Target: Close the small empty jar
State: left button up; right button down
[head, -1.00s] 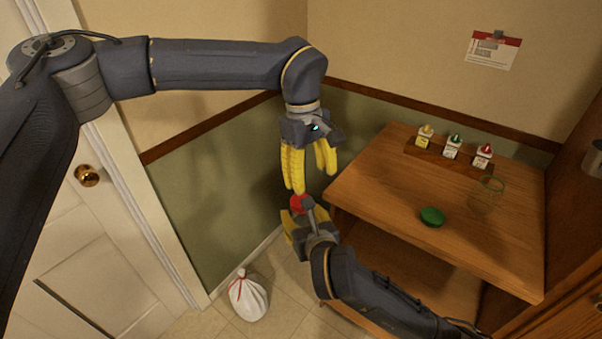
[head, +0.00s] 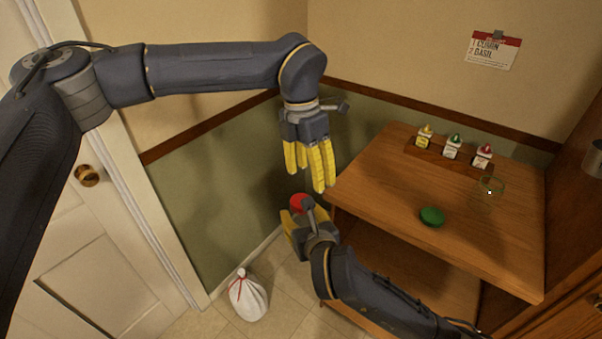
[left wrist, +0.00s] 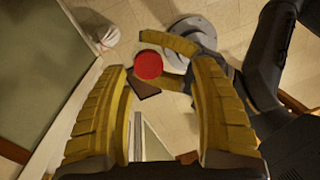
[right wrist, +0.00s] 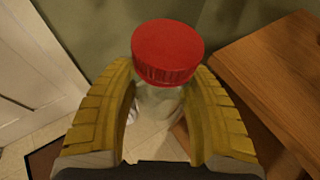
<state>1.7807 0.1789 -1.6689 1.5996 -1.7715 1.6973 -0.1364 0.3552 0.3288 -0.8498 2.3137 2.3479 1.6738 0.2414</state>
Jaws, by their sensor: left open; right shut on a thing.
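My right gripper (right wrist: 165,95) is shut on a clear jar (right wrist: 158,103) and holds it off the counter, to the left of its edge. A red lid (right wrist: 168,50) sits on top of the jar; how tightly it is on, I cannot tell. The red lid also shows in the head view (head: 299,202) and in the left wrist view (left wrist: 148,65). My left gripper (head: 318,188) is open and empty, above the red lid and apart from it. A green lid (head: 432,217) lies on the counter (head: 385,195). A clear glass jar with a greenish rim (head: 491,186) stands behind it to the right.
A wooden rack (head: 430,158) with yellow-, green- and red-topped bottles stands at the counter's back. A white bag (head: 248,296) sits on the floor. The counter's left part is clear.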

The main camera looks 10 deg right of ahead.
aim_at(301, 216)
pick_arm(q)
jog(key=n, duration=0.7)
jog(key=shift+a+r+n, duration=0.1)
jog(key=shift+a+n, duration=0.1)
jog(key=shift+n, duration=0.1)
jog(key=n, duration=0.6)
jog(key=shift+a, duration=0.25)
jog(key=n, duration=0.5)
jog(key=shift+a+n+t+y, duration=0.25)
jog(key=shift+n+t+y, duration=0.15)
jog(key=n, duration=0.6)
jog(key=shift+a, duration=0.25)
jog(key=shift+f, duration=0.2)
jog(key=shift+f, duration=3.95)
jog(key=shift+c, duration=0.2)
